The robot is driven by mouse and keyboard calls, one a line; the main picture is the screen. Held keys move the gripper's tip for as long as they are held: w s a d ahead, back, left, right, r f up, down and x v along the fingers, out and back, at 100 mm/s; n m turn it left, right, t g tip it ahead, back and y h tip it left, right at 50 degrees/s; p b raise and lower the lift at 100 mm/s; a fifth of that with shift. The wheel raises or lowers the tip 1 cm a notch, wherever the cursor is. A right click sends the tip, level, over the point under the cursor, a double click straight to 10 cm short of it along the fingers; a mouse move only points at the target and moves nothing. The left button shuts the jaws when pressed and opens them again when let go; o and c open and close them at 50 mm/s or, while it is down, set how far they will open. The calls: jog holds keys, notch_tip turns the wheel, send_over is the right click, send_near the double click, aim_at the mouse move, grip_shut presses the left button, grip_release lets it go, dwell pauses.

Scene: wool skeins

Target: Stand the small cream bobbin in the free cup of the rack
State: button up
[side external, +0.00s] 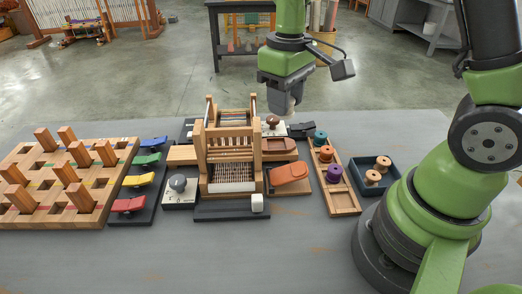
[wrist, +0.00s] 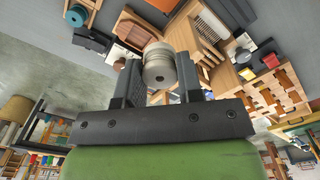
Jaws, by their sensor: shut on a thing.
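My gripper (side external: 287,108) is raised above the back of the table, behind the small loom. In the wrist view my gripper (wrist: 155,82) is shut on the small cream bobbin (wrist: 158,66), which looks greyish there and sits between the two fingers. In the side view the bobbin is hard to make out. The long wooden rack (side external: 347,208) lies on the table to the right of and below the gripper. It holds a teal bobbin (side external: 320,136), an orange bobbin (side external: 326,153) and a purple bobbin (side external: 334,173). Its near end looks empty.
A dark blue tray (side external: 388,184) with tan spools stands right of the rack. The wooden loom (side external: 230,150) stands tall left of it, with an orange pedal (side external: 290,172) between. A pegged board (side external: 65,210) and coloured levers (side external: 145,180) lie left. The front table is clear.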

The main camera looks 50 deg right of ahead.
jog(key=shift+s+a+r+m, duration=0.1)
jog(key=shift+s+a+m, duration=0.05)
jog(key=shift+m, duration=0.15)
jog(key=shift+r, duration=0.3)
notch_tip(320, 180, up, 4)
jog(key=shift+r, duration=0.1)
jog(key=a+n, duration=0.3)
jog(key=a, duration=0.7)
jog(key=n, duration=0.3)
send_over(232, 241)
notch_tip(232, 241, down, 17)
jog(key=shift+f, duration=2.5)
jog(key=shift+f, duration=0.1)
